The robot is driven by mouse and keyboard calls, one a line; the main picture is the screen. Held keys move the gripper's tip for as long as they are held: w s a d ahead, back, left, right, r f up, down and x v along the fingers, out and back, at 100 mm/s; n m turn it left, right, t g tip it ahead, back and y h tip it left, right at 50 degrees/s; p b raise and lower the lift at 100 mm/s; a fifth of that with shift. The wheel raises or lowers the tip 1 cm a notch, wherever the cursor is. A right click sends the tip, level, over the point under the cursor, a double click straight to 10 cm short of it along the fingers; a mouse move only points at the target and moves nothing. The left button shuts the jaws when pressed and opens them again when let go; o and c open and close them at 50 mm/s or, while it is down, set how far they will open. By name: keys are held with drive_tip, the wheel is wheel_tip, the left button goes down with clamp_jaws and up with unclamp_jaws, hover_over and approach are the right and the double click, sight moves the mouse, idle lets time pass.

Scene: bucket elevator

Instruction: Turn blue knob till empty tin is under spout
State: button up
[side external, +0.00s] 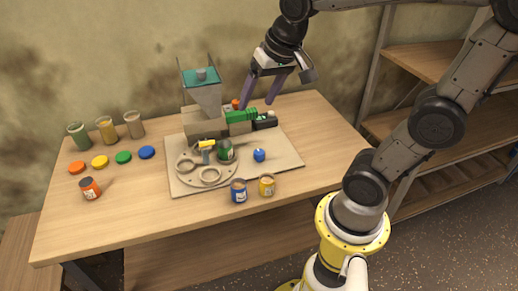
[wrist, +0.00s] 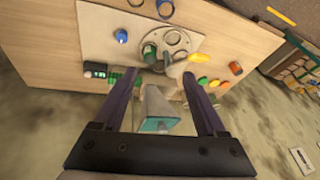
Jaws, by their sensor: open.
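The blue knob (side external: 259,155) stands on the pale board (side external: 286,158), right of the grey turntable (side external: 187,176); it also shows in the wrist view (wrist: 122,36). A green tin (side external: 225,152) sits on the turntable's right side; its contents are unclear. The turntable's other visible rings look vacant. A yellow-ended spout (side external: 206,145) reaches over the turntable, left of the green tin. My gripper (side external: 257,101) is open and empty, above the back of the board and apart from the knob. In the wrist view, the grey hopper (wrist: 156,103) shows between its fingers.
The teal-topped hopper and green block (side external: 241,116) stand at the board's back. Coloured discs and jars (side external: 106,129) line the left. The table's right is clear.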

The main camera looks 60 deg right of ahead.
drive_tip(key=w+d+f+m+g, duration=0.2)
drive_tip(key=w+d+f+m, duration=0.1)
drive_tip(key=w+d+f, duration=0.3)
drive_tip(key=m+g, duration=0.2)
approach(259, 152)
drive_tip(key=shift+y, duration=0.3)
drive_tip(key=f, duration=0.8)
drive_tip(key=shift+w+d+f, duration=0.15)
drive_tip(key=shift+d+f, duration=0.15)
drive_tip(key=shift+f, duration=0.1)
clamp_jaws()
